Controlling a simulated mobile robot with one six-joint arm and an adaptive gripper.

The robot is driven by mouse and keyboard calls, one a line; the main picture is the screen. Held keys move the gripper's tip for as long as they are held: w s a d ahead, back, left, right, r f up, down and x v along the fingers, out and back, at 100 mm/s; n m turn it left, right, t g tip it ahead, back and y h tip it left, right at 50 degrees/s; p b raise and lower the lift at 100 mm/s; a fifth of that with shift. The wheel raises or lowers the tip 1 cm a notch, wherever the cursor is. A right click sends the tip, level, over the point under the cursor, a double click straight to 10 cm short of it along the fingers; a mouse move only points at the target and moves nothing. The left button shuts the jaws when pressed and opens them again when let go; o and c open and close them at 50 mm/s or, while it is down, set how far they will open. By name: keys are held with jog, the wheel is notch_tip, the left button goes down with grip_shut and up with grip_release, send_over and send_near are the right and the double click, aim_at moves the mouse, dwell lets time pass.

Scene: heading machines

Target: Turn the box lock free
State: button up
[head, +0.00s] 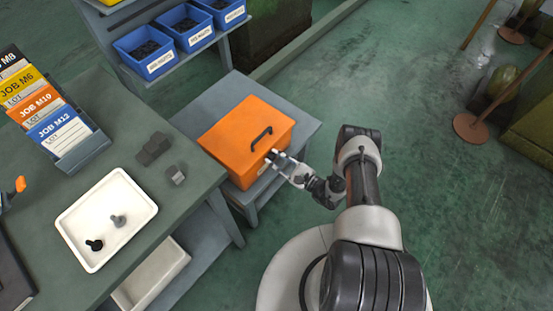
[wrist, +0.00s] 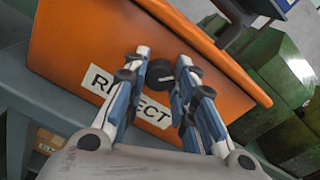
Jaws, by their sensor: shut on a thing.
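The orange box (head: 235,135) stands closed on a low grey stand, with a black handle (head: 261,139) on its lid. In the wrist view its front face (wrist: 90,45) fills the upper middle and bears a white REJECT label (wrist: 103,88), partly covered by my fingers. The dark round box lock (wrist: 159,70) sits on that face between my fingertips. My gripper (head: 275,157) reaches the box's front right side; in the wrist view its fingers (wrist: 164,62) are shut on the lock. The lock itself is hidden in the head view.
The grey stand (head: 302,124) shows around the box. A green workbench (head: 115,150) at left holds a white tray (head: 75,222) with two bolts, job cards (head: 55,125) and small grey blocks (head: 175,176). Blue bins (head: 147,55) stand behind. The floor at right is mostly clear.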

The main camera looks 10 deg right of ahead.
jog(key=shift+n, duration=3.8)
jog(key=o, duration=1.1)
